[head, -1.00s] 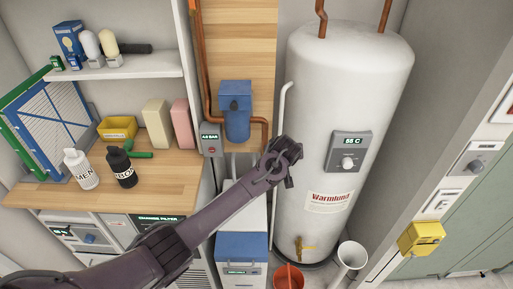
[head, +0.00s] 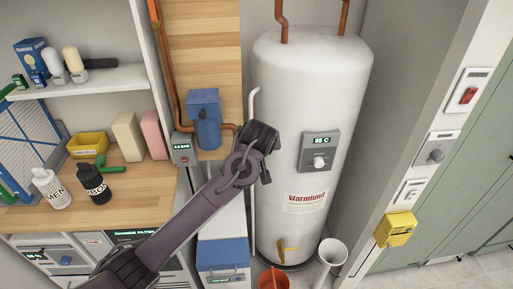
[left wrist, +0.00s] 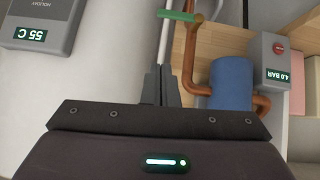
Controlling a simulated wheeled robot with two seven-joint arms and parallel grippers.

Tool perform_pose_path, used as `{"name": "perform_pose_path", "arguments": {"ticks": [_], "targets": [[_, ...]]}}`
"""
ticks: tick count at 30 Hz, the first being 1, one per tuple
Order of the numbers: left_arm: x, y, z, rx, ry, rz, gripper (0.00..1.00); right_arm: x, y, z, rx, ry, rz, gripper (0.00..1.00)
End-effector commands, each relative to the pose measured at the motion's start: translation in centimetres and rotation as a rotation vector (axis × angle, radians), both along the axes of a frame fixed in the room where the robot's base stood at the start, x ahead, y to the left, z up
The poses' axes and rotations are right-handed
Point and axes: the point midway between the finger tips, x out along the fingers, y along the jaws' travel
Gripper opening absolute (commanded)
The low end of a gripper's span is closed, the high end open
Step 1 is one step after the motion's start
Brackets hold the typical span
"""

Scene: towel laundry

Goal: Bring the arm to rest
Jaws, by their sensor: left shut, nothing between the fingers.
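My left arm (head: 205,210) reaches from the lower left to the middle of the head view, ending in front of the gap between the blue pump and the white tank. Its fingers cannot be made out there. In the left wrist view my left gripper (left wrist: 160,84) is shut and empty, with its two dark fingers together. Behind the fingers are a thin pale pipe and a green handle (left wrist: 180,16). My right gripper is in neither view.
The white water heater (head: 310,90) stands right of the arm, the blue pump (head: 205,118) left of it. A wooden counter (head: 135,190) holds bottles. An orange bucket (head: 272,279) and white bin (head: 331,252) stand on the floor. Green doors (head: 460,190) are at right.

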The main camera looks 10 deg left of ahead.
Motion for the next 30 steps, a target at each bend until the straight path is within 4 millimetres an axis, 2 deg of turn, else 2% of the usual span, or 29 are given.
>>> {"name": "perform_pose_path", "arguments": {"ticks": [14,17,20,23,24,26,27,29,30], "targets": [[-0.1,0.0,0.1,0.0,0.001,0.001,0.0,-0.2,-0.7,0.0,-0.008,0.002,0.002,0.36],[-0.1,0.2,-1.0,0.006,0.011,-0.002,0.0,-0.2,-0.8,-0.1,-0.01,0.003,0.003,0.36],[-0.1,1.1,-4.8,0.025,0.048,-0.015,0.0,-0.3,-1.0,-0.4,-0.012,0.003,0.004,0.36],[-0.7,2.4,-11.2,0.057,0.104,-0.047,0.0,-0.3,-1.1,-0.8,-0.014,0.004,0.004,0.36],[-1.2,3.1,-14.2,0.071,0.131,-0.062,0.0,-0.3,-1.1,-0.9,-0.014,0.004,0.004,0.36],[-2.4,4.0,-18.7,0.09,0.172,-0.089,0.0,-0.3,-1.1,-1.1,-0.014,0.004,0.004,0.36],[-3.3,4.7,-21.5,0.101,0.196,-0.107,0.0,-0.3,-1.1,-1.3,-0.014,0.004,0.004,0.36],[-4.9,5.5,-25.7,0.116,0.233,-0.135,0.0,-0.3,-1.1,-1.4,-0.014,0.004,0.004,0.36],[-6.2,6.1,-28.4,0.125,0.259,-0.154,0.0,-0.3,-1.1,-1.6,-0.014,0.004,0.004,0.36]]}}
